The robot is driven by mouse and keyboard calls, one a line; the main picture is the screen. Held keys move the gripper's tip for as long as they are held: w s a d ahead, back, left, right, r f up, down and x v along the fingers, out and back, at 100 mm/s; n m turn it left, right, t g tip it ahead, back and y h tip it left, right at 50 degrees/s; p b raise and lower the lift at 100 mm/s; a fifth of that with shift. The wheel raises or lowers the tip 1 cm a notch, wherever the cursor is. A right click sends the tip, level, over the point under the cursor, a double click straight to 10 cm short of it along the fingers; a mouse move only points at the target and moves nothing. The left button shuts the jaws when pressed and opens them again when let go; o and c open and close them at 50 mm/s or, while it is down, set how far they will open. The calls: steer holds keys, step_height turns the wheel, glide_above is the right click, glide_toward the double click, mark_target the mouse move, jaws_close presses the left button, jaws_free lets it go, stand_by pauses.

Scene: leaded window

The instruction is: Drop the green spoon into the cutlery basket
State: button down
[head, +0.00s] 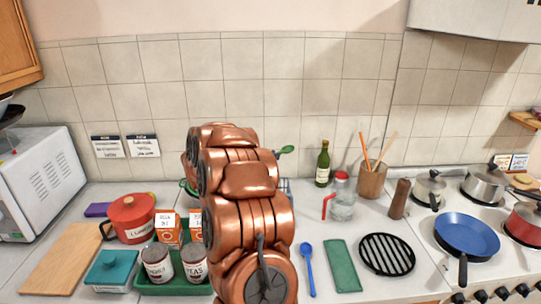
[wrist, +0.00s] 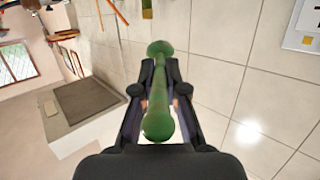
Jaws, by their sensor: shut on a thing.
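The green spoon (wrist: 158,112) is held between the two dark fingers of my gripper (wrist: 161,78) in the wrist view, lengthwise along the picture. In the head view, one end of the green spoon (head: 285,150) sticks out to the right of my copper arm, raised above the counter against the tiles. My gripper itself is hidden behind the arm there. A pale blue wire-like edge (head: 287,186) shows just right of the arm; it may be the cutlery basket, mostly hidden. I cannot tell how the spoon lies relative to it.
Left of my arm are a red pot (head: 131,215), a teal dish (head: 112,268) and a green tray (head: 172,289) with cans. To the right are a glass jug (head: 342,205), bottle (head: 323,165), utensil pot (head: 371,182), blue spoon (head: 308,262) and black trivet (head: 387,254).

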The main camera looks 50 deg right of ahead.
step_height(320, 180, down, 6)
steer(key=b, duration=0.5)
steer(key=shift+r, duration=0.25)
steer(key=c, duration=1.1)
jaws_free()
steer(key=shift+c, duration=0.2)
steer(key=v, duration=1.2)
steer(key=shift+w+r, duration=0.15)
steer(key=shift+w, duration=0.05)
